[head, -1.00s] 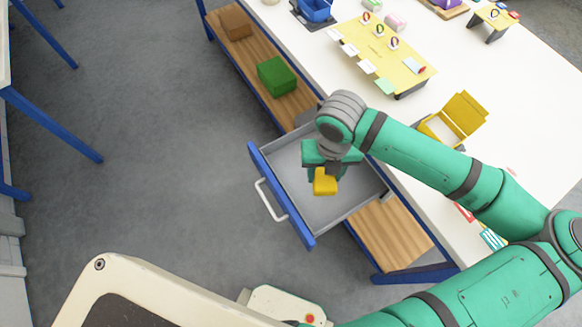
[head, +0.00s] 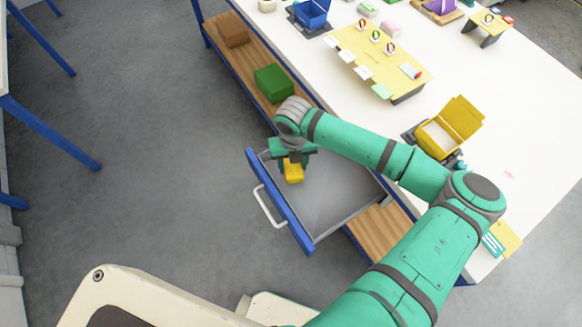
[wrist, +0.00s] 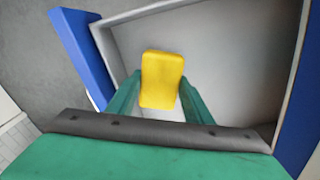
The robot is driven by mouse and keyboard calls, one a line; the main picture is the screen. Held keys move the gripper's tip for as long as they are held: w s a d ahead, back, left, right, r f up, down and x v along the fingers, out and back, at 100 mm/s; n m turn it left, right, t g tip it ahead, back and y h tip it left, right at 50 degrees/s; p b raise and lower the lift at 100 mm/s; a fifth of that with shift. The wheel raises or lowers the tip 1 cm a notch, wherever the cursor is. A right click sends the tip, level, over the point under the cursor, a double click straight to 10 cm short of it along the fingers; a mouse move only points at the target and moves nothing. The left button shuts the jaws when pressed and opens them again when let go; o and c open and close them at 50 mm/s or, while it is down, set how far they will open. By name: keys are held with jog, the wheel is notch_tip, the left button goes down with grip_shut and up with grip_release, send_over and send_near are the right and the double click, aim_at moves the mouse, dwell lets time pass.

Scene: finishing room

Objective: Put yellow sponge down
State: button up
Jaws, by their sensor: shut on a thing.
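The yellow sponge (head: 293,172) is a small block at the far-left end of the open drawer (head: 335,200). It also shows in the wrist view (wrist: 161,80), held between the two green fingers. My gripper (head: 291,160) is shut on the sponge and points down into the drawer. The drawer is grey inside, with a blue front and a white handle, and nothing else shows in it. Whether the sponge touches the drawer floor I cannot tell.
The drawer's blue front (head: 280,200) and side walls stand close to my gripper. A green box (head: 274,83) and a brown box (head: 233,30) sit on the wooden shelf. The white tabletop holds a yellow board (head: 380,62) and an open yellow box (head: 450,128). The drawer's near part is empty.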

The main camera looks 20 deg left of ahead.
aim_at(291, 169)
jog(key=shift+w+a+f, duration=0.3)
jog(key=shift+a+f, duration=0.15)
jog(key=shift+f, duration=1.7)
jog(key=shift+f, duration=0.15)
jog(key=o, duration=1.2)
